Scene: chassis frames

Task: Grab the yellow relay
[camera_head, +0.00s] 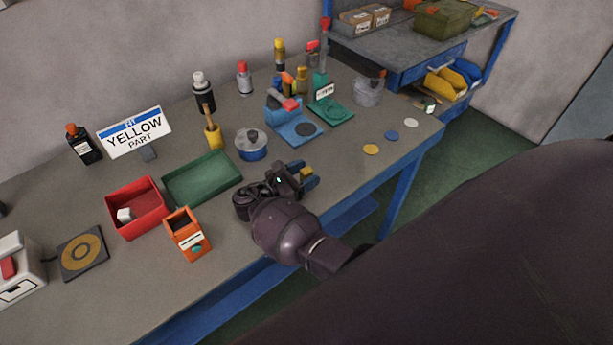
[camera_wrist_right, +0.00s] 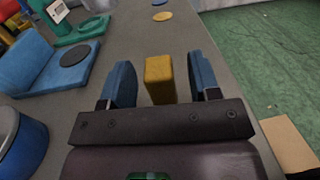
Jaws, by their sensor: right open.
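The yellow relay (camera_head: 306,173) is a small yellow block near the front edge of the table, right of the middle. In the right wrist view the relay (camera_wrist_right: 160,78) stands between the two blue fingers, with a narrow gap on each side. My right gripper (camera_head: 304,175) is open around it, and the fingers appear not to touch it. The gripper also shows in the wrist view (camera_wrist_right: 161,85). The relay's lower near part is hidden behind the gripper body. A sign reading "YELLOW PART" (camera_head: 135,131) stands at the back left. My left gripper is not in view.
A green tray (camera_head: 203,178), a red bin (camera_head: 136,207) with a white block, and an orange box (camera_head: 187,234) lie left of the gripper. Yellow, blue and white discs lie right.

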